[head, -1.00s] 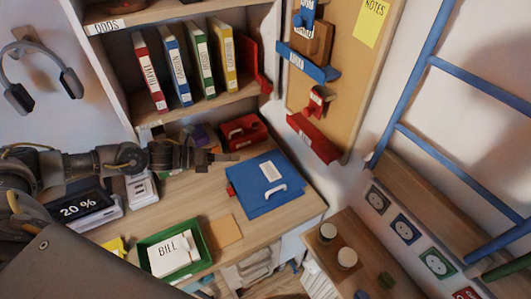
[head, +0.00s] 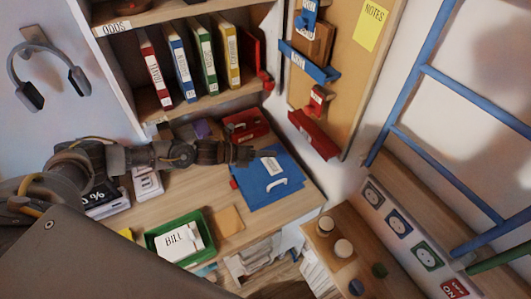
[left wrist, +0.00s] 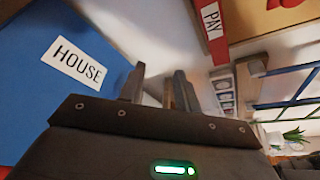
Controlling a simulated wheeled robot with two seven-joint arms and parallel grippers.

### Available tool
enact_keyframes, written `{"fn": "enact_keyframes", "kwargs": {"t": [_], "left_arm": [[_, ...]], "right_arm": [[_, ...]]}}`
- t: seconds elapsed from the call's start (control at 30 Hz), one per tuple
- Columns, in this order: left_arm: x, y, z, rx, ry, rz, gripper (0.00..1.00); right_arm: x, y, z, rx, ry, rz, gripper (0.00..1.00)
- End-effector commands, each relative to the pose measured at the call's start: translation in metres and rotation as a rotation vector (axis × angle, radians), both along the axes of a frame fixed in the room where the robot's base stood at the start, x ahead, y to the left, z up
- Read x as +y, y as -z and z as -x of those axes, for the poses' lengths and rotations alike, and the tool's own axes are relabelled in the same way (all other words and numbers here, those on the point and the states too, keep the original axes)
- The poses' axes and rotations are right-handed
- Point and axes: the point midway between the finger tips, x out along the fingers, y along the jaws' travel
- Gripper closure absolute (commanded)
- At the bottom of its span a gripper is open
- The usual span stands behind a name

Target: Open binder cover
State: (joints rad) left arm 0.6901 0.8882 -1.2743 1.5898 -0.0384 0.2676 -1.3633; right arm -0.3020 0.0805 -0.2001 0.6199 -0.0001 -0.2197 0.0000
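The blue binder (head: 262,192) lies closed on the desk, with a white label and a white handle-shaped piece on its cover. In the left wrist view its blue cover (left wrist: 30,95) fills the left side, with the label reading HOUSE (left wrist: 74,64). My left gripper (head: 248,154) is over the binder's far left corner, near the label. In the left wrist view its two fingers (left wrist: 158,90) stand apart with nothing seen between them. I cannot tell whether they touch the binder. My right gripper is not in view.
A red box (head: 245,125) stands behind the binder. A green tray (head: 205,222) with a BILL paper is at the desk's front. Upright binders (head: 207,58) fill the shelf above. A corkboard (head: 345,70) and a blue ladder (head: 408,70) are at the right.

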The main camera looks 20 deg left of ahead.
Motion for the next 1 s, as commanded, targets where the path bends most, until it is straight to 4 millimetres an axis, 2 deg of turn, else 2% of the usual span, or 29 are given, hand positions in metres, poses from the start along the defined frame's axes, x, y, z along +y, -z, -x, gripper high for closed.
{"fn": "enact_keyframes", "kwargs": {"t": [0.07,0.3,0.33,1.0], "left_arm": [[0.0002,0.0001,0.0001,0.0,0.0,0.0,0.67],[0.0004,-0.0001,0.0003,0.0,0.0,0.0,0.99],[0.0004,-0.0001,0.0003,0.0,0.0,0.0,1.0],[0.0004,-0.0001,0.0003,0.0,0.0,0.0,1.0]], "right_arm": [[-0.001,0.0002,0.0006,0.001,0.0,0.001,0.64],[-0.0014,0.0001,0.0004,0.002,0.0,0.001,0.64],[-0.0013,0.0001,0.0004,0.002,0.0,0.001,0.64],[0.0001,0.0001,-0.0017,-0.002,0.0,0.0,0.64]]}}
